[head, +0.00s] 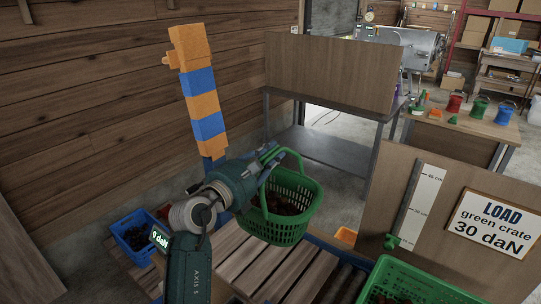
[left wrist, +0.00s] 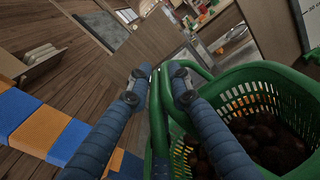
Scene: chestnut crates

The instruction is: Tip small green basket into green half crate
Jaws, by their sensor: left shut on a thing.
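The small green basket (head: 272,229) is in the middle of the head view, roughly upright, with brown chestnuts inside. My left gripper (head: 271,165) is shut on its raised handle. In the left wrist view the fingers (left wrist: 158,78) close on the green handle, and the basket (left wrist: 262,76) with its chestnuts hangs at the right. I cannot tell whether its bottom touches the slats below. The green half crate (head: 430,282) is at the lower right of the head view, cut off by the frame, with some dark chestnuts in it. My right gripper is out of view.
A wooden slatted platform (head: 228,258) lies below the basket, with rollers beside it. A blue crate (head: 137,238) stands at the left. A board with a scale and a load sign (head: 490,222) rises behind the half crate. An orange-blue post (head: 201,92) stands behind my arm.

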